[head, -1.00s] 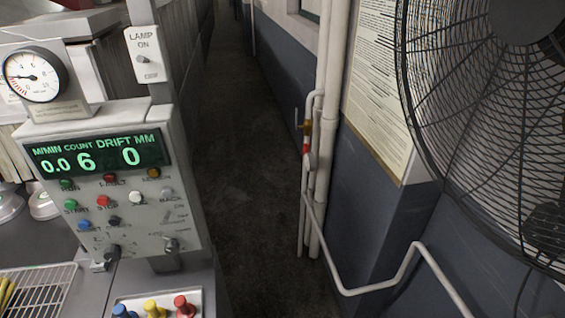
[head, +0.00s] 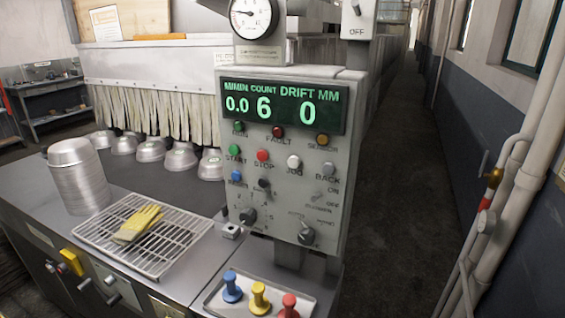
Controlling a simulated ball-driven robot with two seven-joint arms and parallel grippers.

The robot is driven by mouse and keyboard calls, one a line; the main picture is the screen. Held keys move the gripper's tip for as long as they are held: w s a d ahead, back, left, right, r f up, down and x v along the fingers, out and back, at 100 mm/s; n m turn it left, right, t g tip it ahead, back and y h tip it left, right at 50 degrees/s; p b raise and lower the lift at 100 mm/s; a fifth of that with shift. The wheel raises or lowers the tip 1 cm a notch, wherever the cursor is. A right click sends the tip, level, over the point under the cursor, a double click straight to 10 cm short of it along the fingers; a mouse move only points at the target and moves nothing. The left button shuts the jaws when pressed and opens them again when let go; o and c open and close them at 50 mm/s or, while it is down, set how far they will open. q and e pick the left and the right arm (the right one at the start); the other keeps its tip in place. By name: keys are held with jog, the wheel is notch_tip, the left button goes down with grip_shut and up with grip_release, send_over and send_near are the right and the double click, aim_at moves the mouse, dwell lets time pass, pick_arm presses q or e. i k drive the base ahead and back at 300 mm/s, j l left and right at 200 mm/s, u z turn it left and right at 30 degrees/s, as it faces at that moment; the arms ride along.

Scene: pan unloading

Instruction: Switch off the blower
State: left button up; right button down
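The grey control panel (head: 286,160) stands in the middle of the head view. Its green display reads 0.0, 6 and 0. Below it are several coloured lamps and buttons, a black selector (head: 264,184), a dial knob (head: 248,214) and a lower-right knob (head: 308,234). Small ON and OFF marks stand at the panel's right side; the lettering near them is too small to read. A white switch box (head: 357,20) marked OFF at its bottom is cut by the top edge. No blower is recognisable in this view. Neither gripper is in view.
Stacked metal pans (head: 79,180) and a wire rack (head: 172,250) with yellow gloves (head: 138,223) are on the steel counter at left. A tray (head: 215,300) holds blue, yellow and red pegs. Pipes (head: 512,190) run along the right wall. The aisle (head: 400,190) between looks clear.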

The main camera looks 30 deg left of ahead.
aim_at(313, 199)
jog(key=u, duration=1.05)
jog(key=j+z, duration=0.1)
jog(key=z, duration=0.15)
